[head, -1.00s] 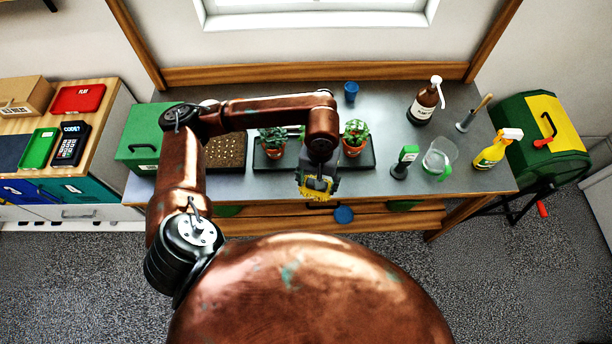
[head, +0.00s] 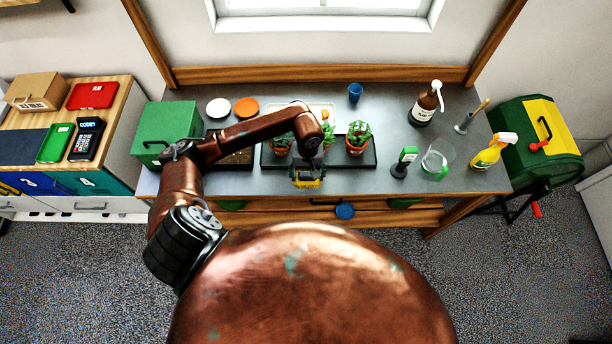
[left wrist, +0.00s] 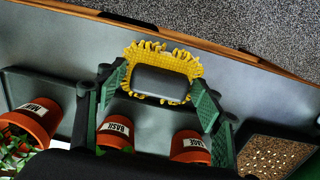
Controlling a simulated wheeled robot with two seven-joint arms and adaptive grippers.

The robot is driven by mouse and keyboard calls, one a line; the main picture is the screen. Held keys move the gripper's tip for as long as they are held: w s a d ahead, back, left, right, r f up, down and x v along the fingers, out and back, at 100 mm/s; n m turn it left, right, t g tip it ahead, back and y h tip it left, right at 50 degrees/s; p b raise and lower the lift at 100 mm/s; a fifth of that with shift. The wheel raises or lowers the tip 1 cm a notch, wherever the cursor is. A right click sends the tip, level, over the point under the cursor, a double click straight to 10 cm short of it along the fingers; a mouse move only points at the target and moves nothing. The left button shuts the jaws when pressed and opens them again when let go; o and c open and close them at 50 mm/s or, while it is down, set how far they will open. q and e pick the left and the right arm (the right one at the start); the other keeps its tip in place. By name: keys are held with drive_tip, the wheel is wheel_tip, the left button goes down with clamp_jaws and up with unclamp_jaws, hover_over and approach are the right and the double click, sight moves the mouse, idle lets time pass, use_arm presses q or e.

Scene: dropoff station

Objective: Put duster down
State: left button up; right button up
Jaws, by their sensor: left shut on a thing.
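The duster (left wrist: 162,72) is a dark grey block with a yellow fringe, seen in the left wrist view. In the head view the yellow of the duster (head: 307,184) shows at the front of the workbench (head: 400,100). My left gripper (head: 307,172) is above the bench's front edge, and in the left wrist view my left gripper (left wrist: 160,92) has its green fingers on both sides of the duster, shut on it. I cannot tell whether the duster touches the bench top. My right gripper is not in view.
Potted plants (head: 357,138) stand on a dark tray (head: 320,160) just behind the gripper. A seed tray (head: 230,160) and green box (head: 165,132) stand to the left. Bottles (head: 425,105) and a clear beaker (head: 437,158) are to the right.

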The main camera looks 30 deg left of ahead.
sight(306, 178)
use_arm(q)
drive_tip(key=shift+w+a+f, duration=0.2)
drive_tip(key=shift+a+f, duration=0.1)
drive_tip(key=shift+f, duration=0.15)
drive_tip(key=shift+w+a+f, duration=0.15)
drive_tip(key=shift+a+f, duration=0.1)
drive_tip(key=shift+f, duration=0.2)
wheel_tip(306, 178, down, 2)
drive_tip(key=shift+d+f+p, duration=0.1)
drive_tip(key=shift+p, duration=0.55)
drive_tip(key=shift+f, duration=0.4)
drive_tip(key=shift+w+f, duration=0.1)
drive_tip(key=o, duration=0.6)
drive_tip(key=shift+f, duration=0.1)
drive_tip(key=shift+c, duration=0.2)
drive_tip(key=o, duration=0.4)
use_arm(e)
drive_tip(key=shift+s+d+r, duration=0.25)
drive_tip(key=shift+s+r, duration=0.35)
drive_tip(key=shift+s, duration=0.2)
use_arm(q)
drive_tip(key=shift+o, duration=0.2)
